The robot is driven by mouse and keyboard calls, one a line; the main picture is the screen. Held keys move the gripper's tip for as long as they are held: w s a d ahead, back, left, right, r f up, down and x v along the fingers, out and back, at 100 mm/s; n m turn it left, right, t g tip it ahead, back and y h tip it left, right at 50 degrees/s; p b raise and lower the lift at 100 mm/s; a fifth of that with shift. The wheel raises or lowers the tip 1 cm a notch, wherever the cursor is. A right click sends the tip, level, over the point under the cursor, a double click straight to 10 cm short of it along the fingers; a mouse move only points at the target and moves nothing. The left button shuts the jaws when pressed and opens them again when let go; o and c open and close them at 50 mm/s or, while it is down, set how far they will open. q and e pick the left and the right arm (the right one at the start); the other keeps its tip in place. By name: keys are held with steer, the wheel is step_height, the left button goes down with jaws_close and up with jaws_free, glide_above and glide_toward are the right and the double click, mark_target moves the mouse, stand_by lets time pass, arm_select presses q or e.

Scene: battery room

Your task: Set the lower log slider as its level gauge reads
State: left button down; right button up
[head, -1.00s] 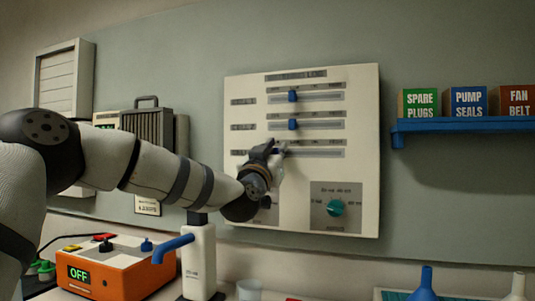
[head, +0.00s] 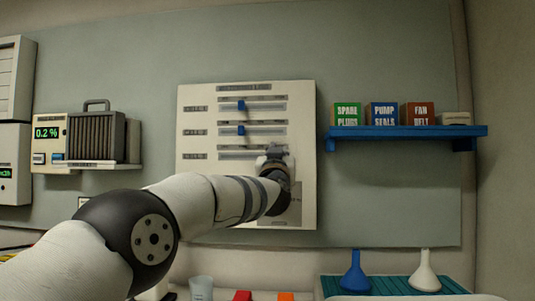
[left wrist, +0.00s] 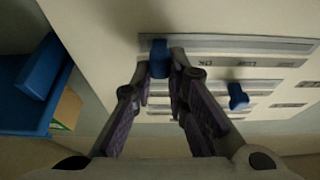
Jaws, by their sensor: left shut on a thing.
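A pale log panel (head: 193,105) hangs on the wall with three horizontal sliders. The upper blue knob (head: 241,105) and middle blue knob (head: 241,130) stand left of centre in their slots. My left gripper (head: 272,153) is at the right part of the lower slot (head: 236,155) and hides that knob in the head view. In the left wrist view, which is upside down, the fingers (left wrist: 160,66) are shut on the lower blue knob (left wrist: 159,53), near the slot's end. Another blue knob (left wrist: 238,96) shows beyond. My right gripper is out of view.
A gauge unit (head: 48,133) reading 0.2 % stands on a wall shelf at left, beside a dark ribbed box (head: 97,138). A blue shelf (head: 400,132) with labelled boxes is right of the panel. Funnels (head: 354,275) stand below on a teal mat.

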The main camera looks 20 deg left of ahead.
arm_select(q)
steer(key=shift+d, duration=0.15)
steer(key=c, duration=1.8)
jaws_free()
steer(key=shift+o, duration=1.2)
steer(key=shift+w+d, duration=0.2)
steer(key=shift+w, duration=0.05)
steer(key=shift+s+a, duration=0.1)
steer(key=v, duration=1.2)
